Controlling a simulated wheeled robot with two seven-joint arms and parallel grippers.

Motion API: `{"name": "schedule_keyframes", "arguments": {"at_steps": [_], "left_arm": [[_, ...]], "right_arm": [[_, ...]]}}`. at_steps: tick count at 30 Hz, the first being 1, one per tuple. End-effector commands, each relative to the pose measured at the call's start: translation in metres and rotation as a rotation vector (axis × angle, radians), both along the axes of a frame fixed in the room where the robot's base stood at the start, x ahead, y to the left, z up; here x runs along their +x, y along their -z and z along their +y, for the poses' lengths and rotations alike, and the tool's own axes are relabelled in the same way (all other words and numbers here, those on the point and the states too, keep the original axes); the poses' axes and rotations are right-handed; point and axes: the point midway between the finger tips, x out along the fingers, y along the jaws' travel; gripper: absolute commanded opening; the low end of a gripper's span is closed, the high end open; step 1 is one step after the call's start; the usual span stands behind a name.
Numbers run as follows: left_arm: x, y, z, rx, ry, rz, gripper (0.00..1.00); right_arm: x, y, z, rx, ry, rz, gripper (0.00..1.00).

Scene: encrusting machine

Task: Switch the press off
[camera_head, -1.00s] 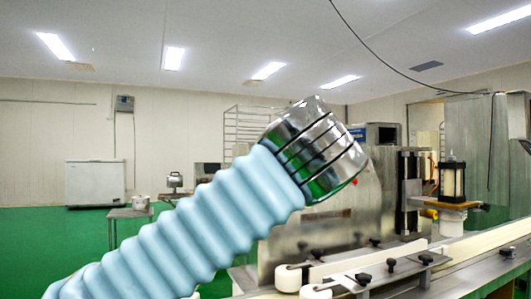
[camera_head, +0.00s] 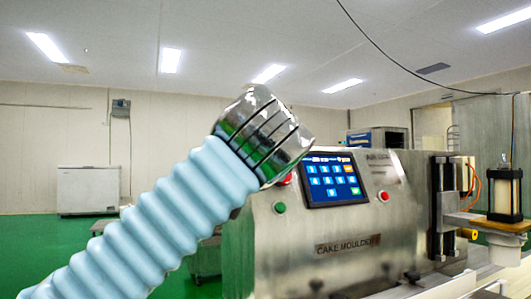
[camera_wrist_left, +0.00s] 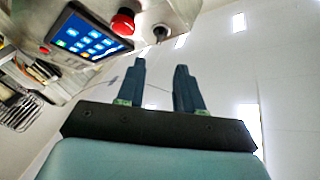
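The press is a steel machine marked CAKE MOULDER (camera_head: 330,225), with a lit touch screen (camera_head: 332,180) on its front. A red button (camera_head: 383,196) is right of the screen and a green button (camera_head: 279,207) is below left. A red mushroom button (camera_head: 287,179) is partly hidden behind my left wrist. In the left wrist view, the mushroom button (camera_wrist_left: 123,22) and a small dark knob or switch (camera_wrist_left: 160,33) are beyond the fingertips. My left gripper (camera_wrist_left: 160,66) has its fingers apart, with nothing between them. Its fingers are hidden in the head view. My right gripper is not seen.
A press head with a clear cylinder (camera_head: 505,195) and a pale conveyor (camera_head: 475,275) are at the right. A white chest freezer (camera_head: 89,190) stands at the far left wall. Open green floor (camera_head: 50,240) is at the left.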

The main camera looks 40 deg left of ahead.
Motion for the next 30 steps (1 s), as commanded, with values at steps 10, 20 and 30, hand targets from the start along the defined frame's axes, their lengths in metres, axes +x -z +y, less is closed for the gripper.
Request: {"name": "schedule_keyframes", "arguments": {"at_steps": [10,20,30], "left_arm": [[0.062,-0.002,0.049,0.001,-0.003,0.003,0.36],[0.083,0.000,0.066,0.001,-0.001,0.000,0.36],[0.083,0.000,0.066,0.001,0.000,0.001,0.18]], "right_arm": [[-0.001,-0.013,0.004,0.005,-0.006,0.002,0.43],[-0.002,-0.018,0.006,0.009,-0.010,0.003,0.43],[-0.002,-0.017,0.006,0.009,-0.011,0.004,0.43]]}}
